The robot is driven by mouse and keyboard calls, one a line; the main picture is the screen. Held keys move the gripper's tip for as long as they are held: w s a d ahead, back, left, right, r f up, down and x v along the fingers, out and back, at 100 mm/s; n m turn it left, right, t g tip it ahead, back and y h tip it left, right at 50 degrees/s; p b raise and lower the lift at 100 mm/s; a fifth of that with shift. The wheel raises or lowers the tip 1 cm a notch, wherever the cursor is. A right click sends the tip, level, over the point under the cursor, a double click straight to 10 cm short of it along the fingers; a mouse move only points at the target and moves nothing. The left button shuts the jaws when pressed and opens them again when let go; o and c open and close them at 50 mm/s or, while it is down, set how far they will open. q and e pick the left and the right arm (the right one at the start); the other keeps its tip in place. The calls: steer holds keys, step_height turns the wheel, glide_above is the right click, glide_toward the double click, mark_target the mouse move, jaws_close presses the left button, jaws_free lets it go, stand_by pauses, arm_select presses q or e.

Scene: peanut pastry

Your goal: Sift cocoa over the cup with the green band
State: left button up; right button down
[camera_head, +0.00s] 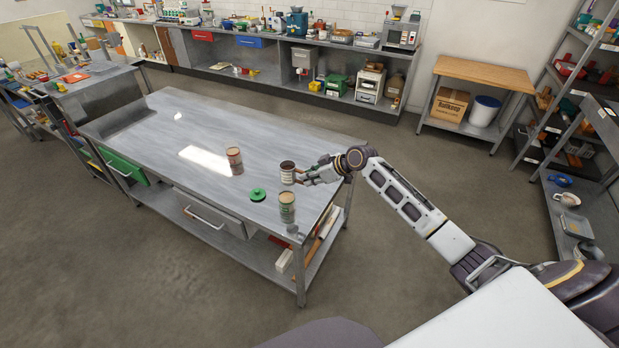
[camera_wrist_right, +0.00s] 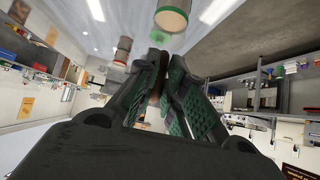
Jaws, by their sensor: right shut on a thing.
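A dark brown container with a pale label (camera_head: 287,173), apparently the cocoa shaker, is upright at the table's right side. My right gripper (camera_head: 301,176) reaches it from the right and is shut on it. In the right wrist view the fingers (camera_wrist_right: 166,68) close around a brown strip of it; most of it is hidden. I cannot tell if it touches the table. The tan cup with the green band (camera_head: 287,208) stands upright nearer the table's front corner; it also shows in the wrist view (camera_wrist_right: 172,17). My left gripper is not in view.
A similar tan cup with a reddish-brown band (camera_head: 235,162) stands further left on the metal table (camera_head: 170,125). The table's left and back are clear. A wooden-topped stand (camera_head: 485,72) is beyond.

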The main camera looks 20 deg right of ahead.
steer(key=shift+w+a+p, duration=0.2)
steer(key=shift+w+a, duration=0.05)
steer(key=shift+a, duration=0.5)
steer(key=shift+w+a+p, duration=0.2)
steer(key=shift+a, duration=0.5)
steer(key=shift+d, duration=0.1)
steer(key=d, duration=0.1)
steer(key=s+d, duration=0.1)
steer(key=d, duration=0.1)
steer(key=shift+a, duration=0.15)
steer(key=shift+w+a+p, duration=0.2)
steer(key=shift+w+a, duration=0.05)
steer(key=shift+a, duration=0.5)
steer(key=shift+w+a+p, duration=0.2)
steer(key=shift+w+a, duration=0.05)
steer(key=shift+a, duration=0.45)
